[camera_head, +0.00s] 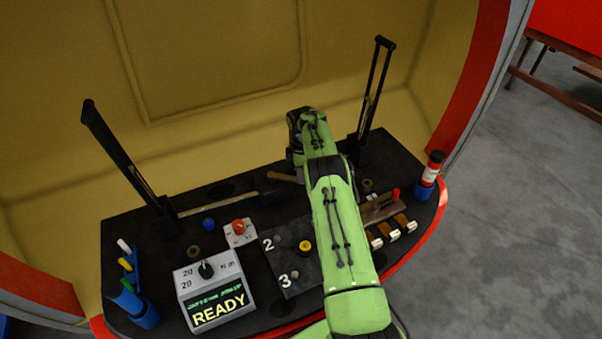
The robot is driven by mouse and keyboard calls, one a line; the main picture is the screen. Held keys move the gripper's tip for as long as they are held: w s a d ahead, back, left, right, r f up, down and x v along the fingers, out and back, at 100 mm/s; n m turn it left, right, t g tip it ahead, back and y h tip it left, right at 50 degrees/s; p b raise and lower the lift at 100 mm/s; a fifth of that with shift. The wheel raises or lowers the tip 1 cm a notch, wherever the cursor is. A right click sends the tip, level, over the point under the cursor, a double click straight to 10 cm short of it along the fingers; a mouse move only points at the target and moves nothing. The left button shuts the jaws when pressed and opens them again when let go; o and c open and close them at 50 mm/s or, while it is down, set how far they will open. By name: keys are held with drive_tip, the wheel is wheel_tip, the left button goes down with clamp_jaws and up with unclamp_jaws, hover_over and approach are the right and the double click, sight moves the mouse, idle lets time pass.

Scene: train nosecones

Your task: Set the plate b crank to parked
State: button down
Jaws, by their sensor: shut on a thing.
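My gripper (298,172) is at the back middle of the black desk, pointing down, mostly hidden behind my green arm. It is shut, with a brown bar (284,177) showing right at its lower end. The fingertips and their contact with the bar are hidden. I cannot tell whether this bar is the plate b crank, as no plate label "b" or parked mark is readable. A dark plate (290,285) marked 2 and 3, with a yellow knob (305,247), lies nearer the front. My arm covers its right side.
Two tall black levers (120,150) and (375,85) rise from the black desk (240,325). A grey READY display box (212,287) stands front left, beside a red-knobbed white box (239,233). Switches (393,233) lie right of my arm.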

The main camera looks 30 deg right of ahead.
drive_tip(key=shift+w+a, duration=0.1)
drive_tip(key=shift+a, duration=0.1)
drive_tip(key=c, duration=0.9)
unclamp_jaws()
wheel_tip(320, 180, up, 16)
drive_tip(key=p, duration=0.6)
drive_tip(key=shift+f, duration=0.1)
